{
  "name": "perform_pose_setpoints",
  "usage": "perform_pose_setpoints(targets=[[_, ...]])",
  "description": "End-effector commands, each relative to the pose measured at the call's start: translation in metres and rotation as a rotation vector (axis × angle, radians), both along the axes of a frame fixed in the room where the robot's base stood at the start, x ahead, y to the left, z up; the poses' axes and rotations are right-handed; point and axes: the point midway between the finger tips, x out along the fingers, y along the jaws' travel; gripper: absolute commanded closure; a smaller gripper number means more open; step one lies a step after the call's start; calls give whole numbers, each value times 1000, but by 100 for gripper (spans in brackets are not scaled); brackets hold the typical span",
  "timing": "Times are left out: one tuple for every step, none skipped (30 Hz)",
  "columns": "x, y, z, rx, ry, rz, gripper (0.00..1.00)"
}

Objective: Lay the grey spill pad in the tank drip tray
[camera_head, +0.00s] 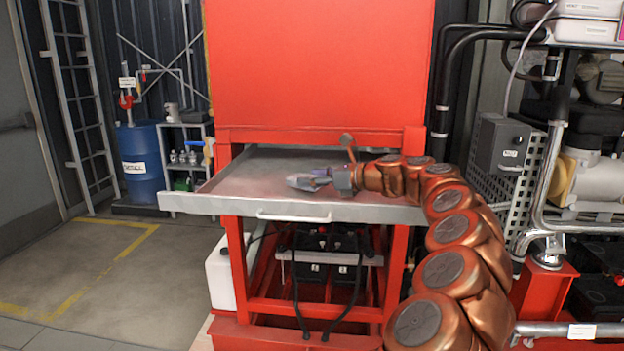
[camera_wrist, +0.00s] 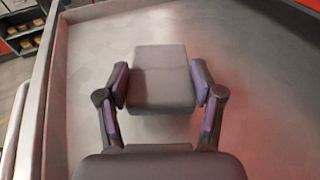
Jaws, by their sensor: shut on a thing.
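The grey spill pad (camera_wrist: 163,78) is a flat, dark grey rectangle in the wrist view. My gripper (camera_wrist: 162,84) is shut on it, with a purple-padded finger at its left and right edges. In the head view my gripper (camera_head: 312,182) is over the middle of the tank drip tray (camera_head: 250,204). The tray is a wide, shallow metal pan under the red tank, with its floor bare around the pad. The pad is over the tray floor and inside its rim; I cannot tell if it touches the floor.
The red tank (camera_head: 320,65) hangs close above the back of the tray. A brass-coloured valve handle (camera_head: 348,141) stands behind my gripper. The tray's raised rim and front handle (camera_head: 292,216) face me. A blue drum (camera_head: 141,165) and open floor lie to the left.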

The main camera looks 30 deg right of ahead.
Motion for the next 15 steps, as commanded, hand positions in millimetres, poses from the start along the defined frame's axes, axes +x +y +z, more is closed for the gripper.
perform_pose_setpoints(targets=[[0, 0, 0, 0, 0, 0, 57], [0, 0, -1, 1, 0, 0, 57], [0, 0, -1, 1, 0, 0, 57], [0, 0, -2, 1, 0, 0, 57], [0, 0, -3, 1, 0, 0, 57], [0, 0, -4, 1, 0, 0, 57], [0, 0, -5, 1, 1, 1, 57], [0, 0, -5, 1, 1, 1, 57], [0, 0, -6, 1, 1, 1, 57], [0, 0, -7, 1, 1, 1, 57], [0, 0, -8, 1, 1, 1, 57], [0, 0, -9, 1, 1, 1, 57], [0, 0, -10, 1, 1, 1, 57], [0, 0, -10, 2, 1, 1, 57], [0, 0, -11, 2, 1, 1, 57]])
